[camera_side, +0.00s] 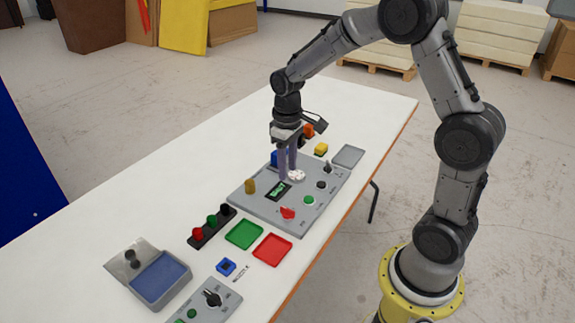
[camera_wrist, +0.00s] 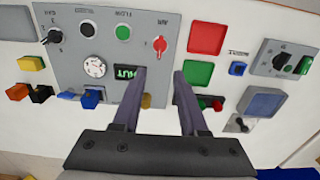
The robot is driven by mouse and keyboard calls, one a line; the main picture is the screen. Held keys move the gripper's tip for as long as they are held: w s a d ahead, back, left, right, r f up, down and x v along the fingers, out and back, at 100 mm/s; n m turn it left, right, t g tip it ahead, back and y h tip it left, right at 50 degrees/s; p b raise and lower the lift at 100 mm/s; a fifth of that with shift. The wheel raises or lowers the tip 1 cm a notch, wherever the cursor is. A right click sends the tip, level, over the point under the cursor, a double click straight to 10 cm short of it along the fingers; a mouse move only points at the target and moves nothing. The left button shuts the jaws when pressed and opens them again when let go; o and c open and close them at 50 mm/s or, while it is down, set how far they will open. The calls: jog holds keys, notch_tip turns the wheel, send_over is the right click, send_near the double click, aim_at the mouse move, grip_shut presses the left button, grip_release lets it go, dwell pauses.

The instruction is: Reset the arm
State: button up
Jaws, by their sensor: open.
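My gripper (camera_side: 288,162) hangs over the grey control panel (camera_side: 262,210), its fingers pointing down near a white dial. In the wrist view my gripper (camera_wrist: 159,72) has its two fingers apart with nothing between them. The panel (camera_wrist: 68,65) there carries the white dial (camera_wrist: 95,67), a green-lit display (camera_wrist: 129,73), a black knob (camera_wrist: 51,36), a green button (camera_wrist: 123,32) and a red switch (camera_wrist: 160,43). In the side view the red switch (camera_side: 287,212) sits at the panel's near edge. Whether the fingertips touch the panel I cannot tell.
The green tray (camera_side: 244,234) and red tray (camera_side: 272,250) lie in front of the panel. A block with coloured buttons (camera_side: 212,228), a blue-topped box (camera_side: 160,278) and a second panel (camera_side: 205,302) stand nearby. The white table (camera_side: 150,190) is bare on its far left side.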

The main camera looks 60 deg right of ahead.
jog(key=shift+a+r, duration=0.1)
jog(key=s+a+r+n+t, duration=0.1)
jog(key=s+a+r+t, duration=0.15)
jog(key=r, duration=0.45)
jog(key=s+a+r+t, duration=0.1)
jog(key=s+a+r, duration=0.15)
jog(key=r, duration=0.45)
jog(key=s+a+m+t, duration=0.1)
jog(key=s+a+t, duration=0.1)
jog(key=s, duration=1.4)
jog(key=shift+a+f, duration=0.15)
jog(key=shift+f, duration=0.15)
